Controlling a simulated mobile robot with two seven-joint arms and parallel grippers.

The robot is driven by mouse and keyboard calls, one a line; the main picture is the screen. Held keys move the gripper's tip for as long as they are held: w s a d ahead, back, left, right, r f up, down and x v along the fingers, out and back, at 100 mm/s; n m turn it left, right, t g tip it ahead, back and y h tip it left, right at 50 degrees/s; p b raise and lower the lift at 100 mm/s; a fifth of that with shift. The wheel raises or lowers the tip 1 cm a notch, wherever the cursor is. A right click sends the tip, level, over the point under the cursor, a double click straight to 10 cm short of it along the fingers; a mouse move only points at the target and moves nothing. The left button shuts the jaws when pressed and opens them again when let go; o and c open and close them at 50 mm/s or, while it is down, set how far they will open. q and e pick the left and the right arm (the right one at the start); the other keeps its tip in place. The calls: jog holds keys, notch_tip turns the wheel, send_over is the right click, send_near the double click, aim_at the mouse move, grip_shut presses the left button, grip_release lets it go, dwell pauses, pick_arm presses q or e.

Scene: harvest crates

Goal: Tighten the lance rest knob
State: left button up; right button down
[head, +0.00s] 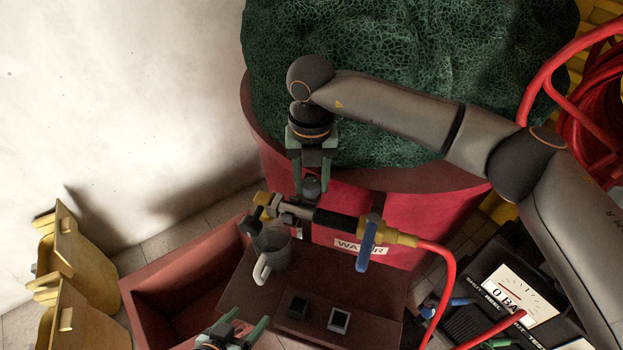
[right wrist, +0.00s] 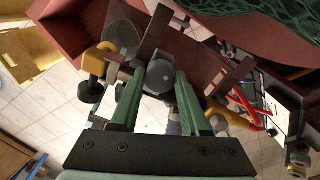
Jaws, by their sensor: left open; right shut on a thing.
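The lance (head: 342,219) lies across the front of the red water tub, with a brass nozzle at the left, a black grip and a blue lever (head: 367,246). It lies in the lance rest (head: 290,208). The dark round rest knob (head: 312,184) stands above it; the knob also shows in the right wrist view (right wrist: 160,75). My right gripper (head: 312,176) points down from above and is shut on the knob, one green finger on each side. My left gripper (head: 245,322) is open and empty at the bottom edge, apart from the lance.
A grey mug (head: 271,252) stands just below the nozzle. Two small dark blocks (head: 339,319) sit on the brown shelf. Yellow crates (head: 78,262) stand at the left.

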aim_at(311, 183)
jog(key=shift+w+r+m, duration=0.1)
jog(key=shift+r+m, duration=0.1)
jog(key=shift+m, duration=0.3)
jog(key=shift+c, duration=1.9)
grip_release()
jog(key=shift+f, duration=0.1)
notch_tip(311, 183, up, 13)
jog(key=shift+f, duration=0.2)
